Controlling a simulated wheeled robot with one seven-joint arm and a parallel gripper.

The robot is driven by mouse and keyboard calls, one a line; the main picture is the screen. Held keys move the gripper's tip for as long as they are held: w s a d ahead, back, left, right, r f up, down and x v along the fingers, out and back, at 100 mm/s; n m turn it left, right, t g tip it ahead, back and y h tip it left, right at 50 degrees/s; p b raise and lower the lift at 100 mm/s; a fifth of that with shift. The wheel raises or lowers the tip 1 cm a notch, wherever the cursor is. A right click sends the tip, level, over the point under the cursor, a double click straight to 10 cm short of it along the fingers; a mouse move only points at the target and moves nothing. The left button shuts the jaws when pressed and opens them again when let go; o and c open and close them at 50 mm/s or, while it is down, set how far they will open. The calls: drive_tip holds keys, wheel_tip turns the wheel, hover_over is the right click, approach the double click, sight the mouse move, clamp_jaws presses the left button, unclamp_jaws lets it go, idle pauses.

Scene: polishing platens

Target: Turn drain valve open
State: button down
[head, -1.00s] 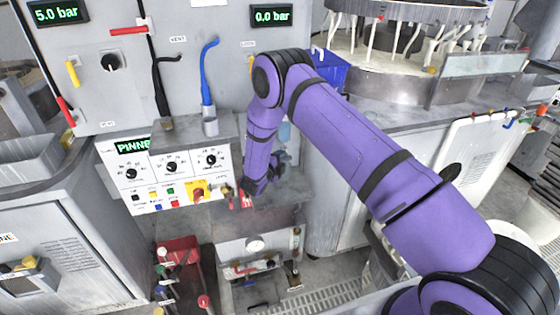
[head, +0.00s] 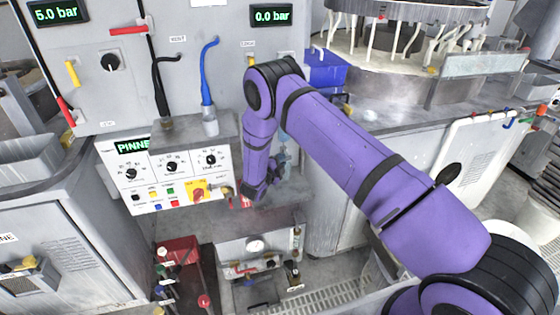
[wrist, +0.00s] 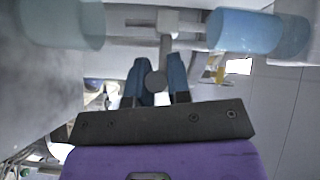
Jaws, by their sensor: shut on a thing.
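My gripper (wrist: 158,82) shows in the wrist view with two dark blue fingers shut on a grey handle (wrist: 166,48) with a round end. The handle hangs from a pale block on a horizontal pipe, and I take it for the drain valve's handle; no label on it is readable. In the head view my purple wrist is in front of the cabinet, right of the yellow-and-red switch (head: 197,191). My fingertips and the valve are mostly hidden there behind my own arm.
In the wrist view, a grey translucent cylinder (wrist: 62,24) and a blue one (wrist: 243,31) flank the handle closely. A yellow part (wrist: 218,70) is to the right. In the head view, a gauge unit (head: 256,245) and a red manifold (head: 176,250) stand below.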

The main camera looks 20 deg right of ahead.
drive_tip(key=n+t+h, duration=0.1)
drive_tip(key=f+n+t, duration=0.1)
drive_tip(key=n, duration=0.1)
drive_tip(key=shift+d+f+t+h, duration=0.15)
drive_tip(key=shift+f+t+h, duration=0.05)
drive_tip(key=shift+t+h, duration=0.2)
drive_tip(key=shift+d+f+n+t, duration=0.15)
drive_tip(key=shift+n+t, duration=0.45)
drive_tip(key=shift+n, duration=0.25)
drive_tip(key=shift+d+f+n+t, duration=0.15)
drive_tip(key=shift+n+t, duration=0.45)
drive_tip(key=shift+n, duration=0.3)
drive_tip(key=shift+d+f+n+t, duration=0.15)
drive_tip(key=shift+n+t, duration=0.45)
drive_tip(key=shift+n, duration=0.25)
drive_tip(key=c, duration=1.1)
unclamp_jaws()
drive_tip(key=s+a, duration=0.2)
drive_tip(key=s, duration=0.1)
drive_tip(key=s+a, duration=0.3)
drive_tip(key=s, duration=0.1)
drive_tip(key=s+a, duration=0.3)
drive_tip(key=shift+s+f, duration=0.2)
drive_tip(key=shift+f, duration=0.1)
